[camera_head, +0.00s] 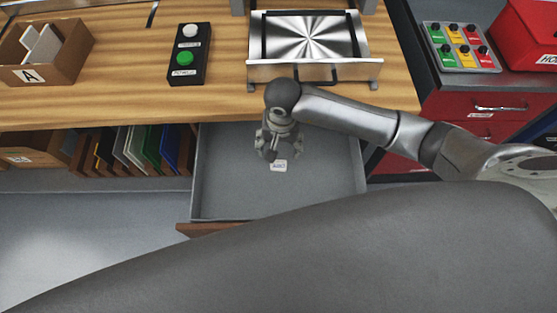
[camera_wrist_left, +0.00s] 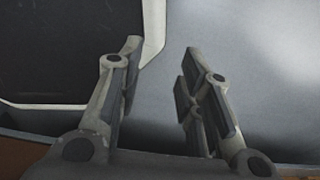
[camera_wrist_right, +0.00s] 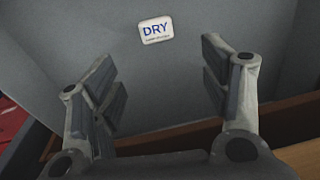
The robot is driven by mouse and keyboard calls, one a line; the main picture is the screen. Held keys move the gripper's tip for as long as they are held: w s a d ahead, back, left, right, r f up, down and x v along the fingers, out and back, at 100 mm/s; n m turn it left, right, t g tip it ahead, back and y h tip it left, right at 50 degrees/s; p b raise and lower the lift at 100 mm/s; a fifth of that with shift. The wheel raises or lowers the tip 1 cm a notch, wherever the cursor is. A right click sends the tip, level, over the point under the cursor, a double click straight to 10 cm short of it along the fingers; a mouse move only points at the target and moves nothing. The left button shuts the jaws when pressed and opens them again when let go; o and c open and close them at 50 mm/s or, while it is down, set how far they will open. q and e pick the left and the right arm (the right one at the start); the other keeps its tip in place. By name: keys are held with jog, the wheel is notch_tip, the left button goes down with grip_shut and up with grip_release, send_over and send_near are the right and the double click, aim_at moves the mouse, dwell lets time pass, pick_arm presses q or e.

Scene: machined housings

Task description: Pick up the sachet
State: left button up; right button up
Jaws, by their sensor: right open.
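The sachet (camera_head: 279,165) is a small white rectangle lying flat on the grey floor of the open drawer (camera_head: 225,200). In the right wrist view the sachet (camera_wrist_right: 156,30) reads "DRY" in blue. My right gripper (camera_head: 269,153) is over the drawer beside the sachet, pointing down. In the right wrist view its fingers (camera_wrist_right: 160,68) are spread with nothing between them, and the sachet shows beyond the fingertips. My left gripper (camera_wrist_left: 160,75) shows only in its own wrist view, with its fingers apart and empty.
The wooden worktop (camera_head: 130,95) overhangs the back of the drawer. It bears a box marked A (camera_head: 50,75), a button box (camera_head: 188,66) and a metal fixture (camera_head: 308,70). Upright coloured panels (camera_head: 150,148) stand left of the drawer. A red cabinet (camera_head: 478,105) is at right.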

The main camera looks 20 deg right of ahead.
jog(key=g, duration=0.1)
send_over(278, 168)
jog(key=s+d, duration=0.1)
jog(key=s, duration=0.2)
jog(key=f, duration=0.4)
jog(key=shift+w+f, duration=0.25)
jog(key=shift+f, duration=0.15)
jog(key=shift+w+a+f, duration=0.1)
jog(key=shift+w+f, duration=0.95)
jog(key=shift+w, duration=0.1)
jog(key=shift+a+f+p, duration=0.25)
jog(key=shift+a+f, duration=0.05)
jog(key=shift+f, duration=0.35)
jog(key=shift+a+f+p, duration=0.25)
jog(key=shift+a+f, duration=0.05)
jog(key=shift+f, duration=0.3)
jog(key=shift+s+f, duration=0.1)
jog(key=shift+f, duration=0.25)
jog(key=shift+w+d+f, duration=0.25)
jog(key=shift+f, duration=0.25)
jog(key=shift+s+r, duration=0.1)
jog(key=shift+c, duration=1)
jog(key=c, duration=0.5)
jog(key=shift+c, duration=1.2)
pick_arm(q)
jog(key=shift+w+r, duration=0.4)
jog(key=shift+w, duration=0.4)
pick_arm(e)
jog(key=shift+r, duration=0.1)
